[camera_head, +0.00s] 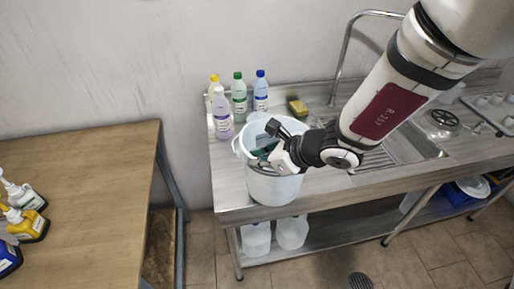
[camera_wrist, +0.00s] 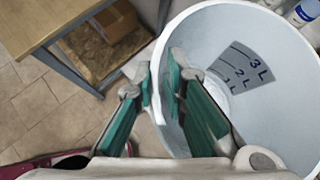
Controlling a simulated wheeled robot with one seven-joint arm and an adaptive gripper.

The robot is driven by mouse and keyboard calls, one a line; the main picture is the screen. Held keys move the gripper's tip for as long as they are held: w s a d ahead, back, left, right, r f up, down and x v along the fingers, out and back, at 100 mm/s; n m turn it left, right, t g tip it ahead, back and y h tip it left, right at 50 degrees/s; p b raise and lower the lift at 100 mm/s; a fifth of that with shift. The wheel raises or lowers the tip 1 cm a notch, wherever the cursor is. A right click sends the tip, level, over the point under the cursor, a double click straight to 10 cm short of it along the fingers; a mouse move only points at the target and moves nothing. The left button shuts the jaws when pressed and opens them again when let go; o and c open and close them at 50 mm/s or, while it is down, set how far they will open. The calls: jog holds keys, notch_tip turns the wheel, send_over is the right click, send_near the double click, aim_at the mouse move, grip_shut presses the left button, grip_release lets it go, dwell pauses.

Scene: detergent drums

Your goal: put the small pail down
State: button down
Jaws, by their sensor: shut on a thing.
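The small pail (camera_head: 275,190) is white and upright at the left end of the steel counter (camera_head: 345,193), near its front edge. I cannot tell whether its base touches the counter. My gripper (camera_head: 268,154) reaches in from the right over the pail's mouth. In the wrist view, my gripper (camera_wrist: 161,88) has its green-padded fingers on either side of the pail's near wall at the rim, one inside and one outside. The pail's inside (camera_wrist: 205,55) looks empty where it shows, with a grey litre scale. Its base is partly hidden.
Purple, green-capped and blue-capped bottles (camera_head: 239,98), with a yellow-capped one, stand behind the pail. A sponge (camera_head: 298,107) and a sink (camera_head: 405,150) are to the right. A wooden table (camera_head: 100,190) stands left across a gap. White jugs (camera_head: 256,240) sit on the lower shelf.

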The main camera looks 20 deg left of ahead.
aim_at(247, 146)
jog(key=w+a+b, duration=0.1)
jog(key=w, duration=0.1)
jog(key=w+a+b, duration=0.1)
jog(key=w+a, duration=0.1)
jog(key=w, duration=0.1)
jog(key=w+a+b, duration=0.1)
jog(key=w+a, duration=0.1)
jog(key=w, duration=0.1)
jog(key=shift+a+f, duration=0.15)
jog(key=shift+f, duration=0.25)
notch_tip(247, 146, down, 4)
jog(key=b, duration=0.3)
jog(key=shift+w+r, duration=0.1)
jog(key=shift+r, duration=0.15)
jog(key=c, duration=1.6)
grip_release()
jog(key=p+v, duration=0.1)
jog(key=v, duration=1.1)
jog(key=shift+r, duration=0.1)
